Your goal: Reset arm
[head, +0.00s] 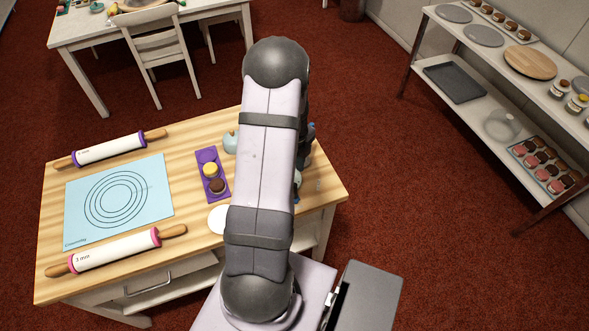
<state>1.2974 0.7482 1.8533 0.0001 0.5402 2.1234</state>
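My arm stands upright in the middle of the head view and covers much of the wooden table (195,135). My gripper does not show clearly; the arm hides that area. Dark and bluish parts show just right of the arm's upper link, too covered to make out. A purple tray (207,157) lies left of the arm, holding a yellow-topped cupcake (210,170) and a brown-topped cupcake (217,186). A white disc (217,219) and a pale blue rounded object (230,142) are partly hidden behind the arm.
On the table's left lie a blue ringed mat (160,199), a purple-ringed rolling pin (108,149) and a pink-ringed rolling pin (115,250). A white shelf (480,105) with pastries stands at the right. A white chair (160,50) stands behind. Red floor between is clear.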

